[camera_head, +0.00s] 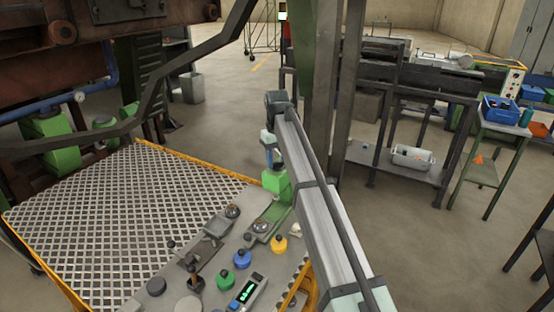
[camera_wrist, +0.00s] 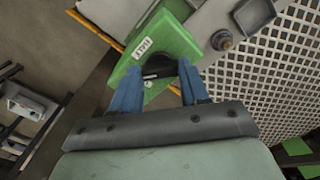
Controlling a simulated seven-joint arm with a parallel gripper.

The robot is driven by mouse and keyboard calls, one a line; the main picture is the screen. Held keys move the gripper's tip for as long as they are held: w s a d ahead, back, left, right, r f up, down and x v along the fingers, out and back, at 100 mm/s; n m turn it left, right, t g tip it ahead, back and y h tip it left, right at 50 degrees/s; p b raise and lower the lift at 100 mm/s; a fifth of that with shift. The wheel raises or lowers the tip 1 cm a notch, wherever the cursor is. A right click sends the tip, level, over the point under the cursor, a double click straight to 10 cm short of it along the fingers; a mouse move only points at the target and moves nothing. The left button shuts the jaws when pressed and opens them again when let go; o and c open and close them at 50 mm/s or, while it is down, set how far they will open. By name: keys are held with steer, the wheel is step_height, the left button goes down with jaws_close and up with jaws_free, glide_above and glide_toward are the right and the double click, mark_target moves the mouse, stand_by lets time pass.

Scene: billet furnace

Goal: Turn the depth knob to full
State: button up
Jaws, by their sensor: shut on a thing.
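A green box (camera_head: 276,184) stands at the far right corner of the control panel, with a dark knob on its top partly hidden by my gripper (camera_head: 271,157). In the wrist view the green box (camera_wrist: 172,38) carries a small white label (camera_wrist: 142,48) with dark lettering that is hard to read. The black knob (camera_wrist: 158,72) lies between the blue fingers of my gripper (camera_wrist: 159,75), which is shut on it. I cannot tell the knob's exact setting.
The grey control panel (camera_head: 190,268) holds several other coloured buttons, levers and a lit green display (camera_head: 247,292). A white-patterned grate (camera_head: 110,210) with yellow edging lies left of it. A dark rail and upright posts stand close behind my arm.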

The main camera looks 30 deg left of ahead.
mark_target(277, 162)
steer(key=n, duration=0.3)
steer(key=shift+n, duration=2.1)
steer(key=o, duration=1.1)
steer(key=shift+c, duration=0.2)
step_height(277, 162, up, 14)
steer(key=shift+f, duration=0.1)
